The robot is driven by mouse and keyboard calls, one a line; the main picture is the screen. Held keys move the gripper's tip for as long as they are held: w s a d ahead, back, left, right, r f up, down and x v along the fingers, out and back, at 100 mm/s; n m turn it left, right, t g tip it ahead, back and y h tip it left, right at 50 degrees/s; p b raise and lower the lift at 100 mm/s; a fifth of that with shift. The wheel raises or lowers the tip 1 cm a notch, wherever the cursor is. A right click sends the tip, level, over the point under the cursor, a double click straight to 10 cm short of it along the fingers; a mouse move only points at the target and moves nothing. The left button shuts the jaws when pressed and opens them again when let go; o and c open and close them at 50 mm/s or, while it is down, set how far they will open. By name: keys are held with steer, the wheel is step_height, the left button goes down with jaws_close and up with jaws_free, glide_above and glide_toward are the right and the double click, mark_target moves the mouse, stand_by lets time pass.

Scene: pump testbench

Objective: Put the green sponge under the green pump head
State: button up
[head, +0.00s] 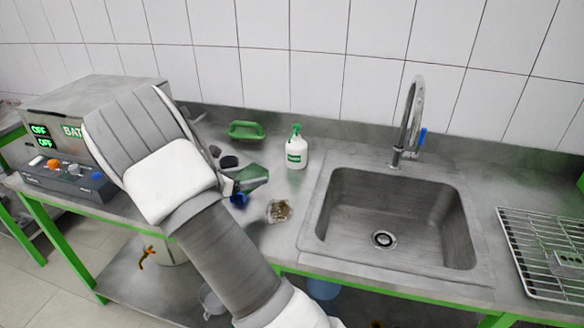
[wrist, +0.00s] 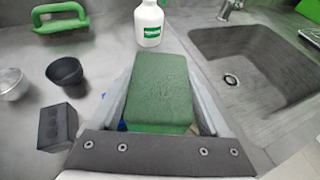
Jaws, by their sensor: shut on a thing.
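The green sponge (wrist: 160,88) is between the fingers of my gripper (wrist: 166,110), which is shut on it. In the head view the sponge (head: 254,174) shows at the end of my arm, above the counter; my gripper (head: 238,184) is partly hidden by my wrist. The green pump head (head: 295,130) tops a white bottle (head: 296,152) that stands upright on the counter, behind and right of the sponge. In the wrist view the bottle (wrist: 149,25) is beyond the sponge, apart from it, with its pump head out of frame.
A green-handled tool (head: 245,130) lies near the back wall. A dark cup (wrist: 64,72) and a dark block (wrist: 57,127) stand left of the gripper. A brown-topped item (head: 279,211) lies near the front edge. The sink (head: 390,225) and faucet (head: 407,125) are right of the bottle.

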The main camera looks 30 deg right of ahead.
steer(key=w+d, duration=0.2)
steer(key=d, duration=0.6)
steer(key=w+d+f, duration=0.1)
steer(key=w+d, duration=0.2)
steer(key=d, duration=0.5)
steer(key=shift+w, duration=0.25)
steer(key=o, duration=1.1)
steer(key=shift+o, duration=0.2)
steer(key=shift+r+p, duration=0.15)
steer(key=shift+p, duration=0.2)
